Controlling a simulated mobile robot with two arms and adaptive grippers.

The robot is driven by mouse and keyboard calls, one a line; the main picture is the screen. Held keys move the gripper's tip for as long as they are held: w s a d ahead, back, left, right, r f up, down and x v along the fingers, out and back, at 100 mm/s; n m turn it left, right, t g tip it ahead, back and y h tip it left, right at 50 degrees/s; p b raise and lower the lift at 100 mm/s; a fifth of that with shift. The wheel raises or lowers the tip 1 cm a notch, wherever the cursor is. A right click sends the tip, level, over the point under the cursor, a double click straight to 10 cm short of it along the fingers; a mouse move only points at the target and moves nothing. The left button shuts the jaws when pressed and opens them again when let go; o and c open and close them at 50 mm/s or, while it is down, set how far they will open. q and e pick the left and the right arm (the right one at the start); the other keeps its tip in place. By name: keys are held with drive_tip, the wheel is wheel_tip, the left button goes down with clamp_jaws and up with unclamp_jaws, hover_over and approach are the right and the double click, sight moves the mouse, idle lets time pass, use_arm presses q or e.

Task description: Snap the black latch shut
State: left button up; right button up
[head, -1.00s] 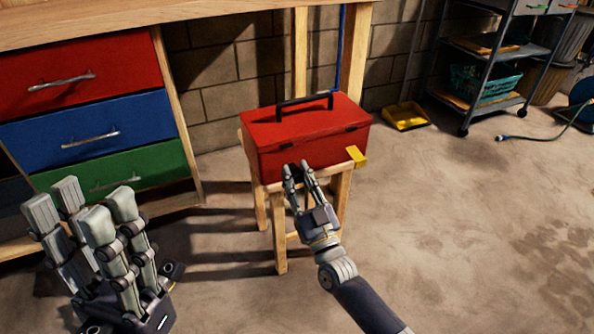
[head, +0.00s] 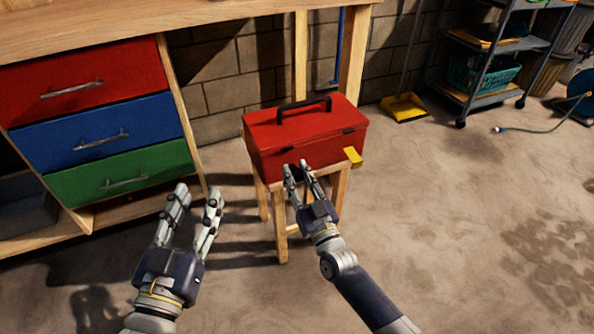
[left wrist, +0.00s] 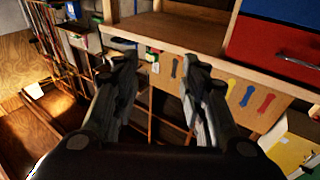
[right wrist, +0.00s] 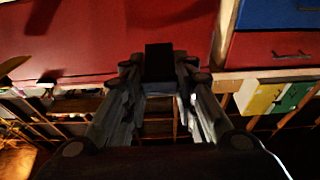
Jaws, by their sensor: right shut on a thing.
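The red toolbox (head: 330,140) sits on a wooden stool, lid down, with a black handle on top. The black latch (right wrist: 160,62) is a dark block against the toolbox's red front in the right wrist view. My right gripper (head: 296,168) is at the front of the toolbox, its fingers closed about this latch. In the head view the fingers largely hide the latch, and I cannot tell whether it is fastened. My left gripper (head: 198,191) is open and empty, left of the stool and apart from the toolbox. Its spread fingers show in the left wrist view (left wrist: 158,65).
The wooden stool (head: 284,243) has a yellow piece (head: 353,157) at its right corner. A drawer cabinet (head: 95,138) with a workbench top stands left. A yellow dustpan (head: 404,107) and a wheeled shelf cart (head: 482,75) stand at back right.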

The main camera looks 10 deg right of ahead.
drive_tip(key=shift+r+g+p, duration=0.3)
drive_tip(key=shift+p, duration=0.75)
drive_tip(key=shift+g+p, duration=0.3)
drive_tip(key=shift+p, duration=0.7)
use_arm(q)
drive_tip(key=s+a+f+g+y, duration=0.1)
drive_tip(key=s+a+f+g, duration=0.1)
drive_tip(key=s+f+g, duration=0.4)
drive_tip(key=s+a+f+g+y, duration=0.2)
drive_tip(key=s+f+g, duration=0.3)
drive_tip(key=f, duration=0.7)
drive_tip(key=shift+s+a+n+g+y, duration=0.35)
drive_tip(key=shift+a+g, duration=0.25)
drive_tip(key=shift+a, duration=0.2)
use_arm(e)
drive_tip(key=shift+w, duration=0.1)
use_arm(q)
drive_tip(key=shift+f, duration=0.1)
use_arm(e)
drive_tip(key=o, duration=1.1)
drive_tip(key=v, duration=1.2)
drive_tip(key=shift+a+r, duration=0.1)
drive_tip(key=shift+a, duration=0.05)
